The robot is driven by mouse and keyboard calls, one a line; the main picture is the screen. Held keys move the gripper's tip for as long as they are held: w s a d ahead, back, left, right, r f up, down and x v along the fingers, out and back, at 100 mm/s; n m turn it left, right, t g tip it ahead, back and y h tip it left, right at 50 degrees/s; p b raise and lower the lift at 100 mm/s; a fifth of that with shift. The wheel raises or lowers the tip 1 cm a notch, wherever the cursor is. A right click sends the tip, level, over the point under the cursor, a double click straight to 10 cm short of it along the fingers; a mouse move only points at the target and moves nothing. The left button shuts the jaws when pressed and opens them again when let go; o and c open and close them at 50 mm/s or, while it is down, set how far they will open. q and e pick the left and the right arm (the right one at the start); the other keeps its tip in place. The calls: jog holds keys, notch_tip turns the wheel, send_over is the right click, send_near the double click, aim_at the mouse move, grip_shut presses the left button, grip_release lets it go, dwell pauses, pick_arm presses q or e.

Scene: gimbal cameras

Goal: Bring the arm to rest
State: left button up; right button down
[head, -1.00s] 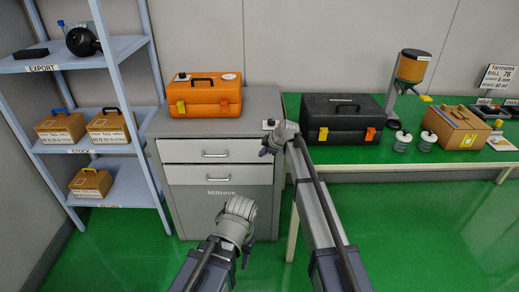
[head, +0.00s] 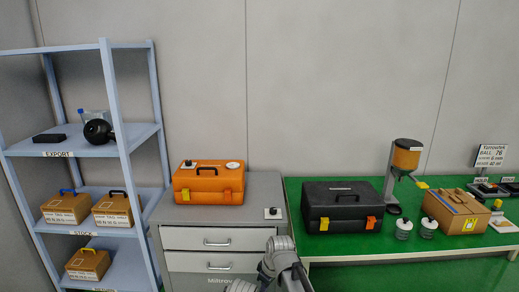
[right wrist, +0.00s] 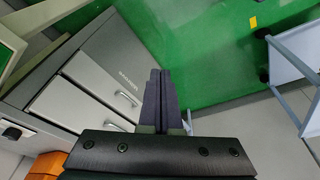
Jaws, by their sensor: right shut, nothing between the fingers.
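My right arm's end (head: 280,262) shows at the bottom of the head view, in front of the grey drawer cabinet (head: 216,262). In the right wrist view the right gripper (right wrist: 160,85) has its dark fingers together, with nothing between them, above the green floor and beside the cabinet drawers. Only the top of my left arm's end (head: 240,287) shows at the bottom edge of the head view, close to the right one. Its fingers are hidden.
An orange toolbox (head: 208,184) and a small switch box (head: 272,213) sit on the cabinet. A black toolbox (head: 342,207), a dispenser (head: 405,158) and a cardboard box (head: 455,212) stand on the green table. A blue shelf (head: 115,100) holds several boxes at left.

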pick_arm(q)
notch_tip(320, 180, up, 4)
jog(key=p, duration=0.2)
jog(key=shift+f+p, duration=0.2)
jog(key=shift+p, duration=0.1)
pick_arm(e)
jog(key=s+d+r+m+g+h, duration=0.1)
jog(key=s+d+m, duration=0.1)
jog(key=s, duration=0.7)
jog(key=s+d+r+m+g+h, duration=0.1)
jog(key=s+m, duration=0.3)
jog(key=s, duration=0.6)
jog(key=shift+s+d+r+m+h, duration=0.3)
jog(key=shift+d+r+h, duration=0.2)
jog(key=shift+d+h, duration=0.2)
pick_arm(q)
jog(key=shift+o, duration=0.2)
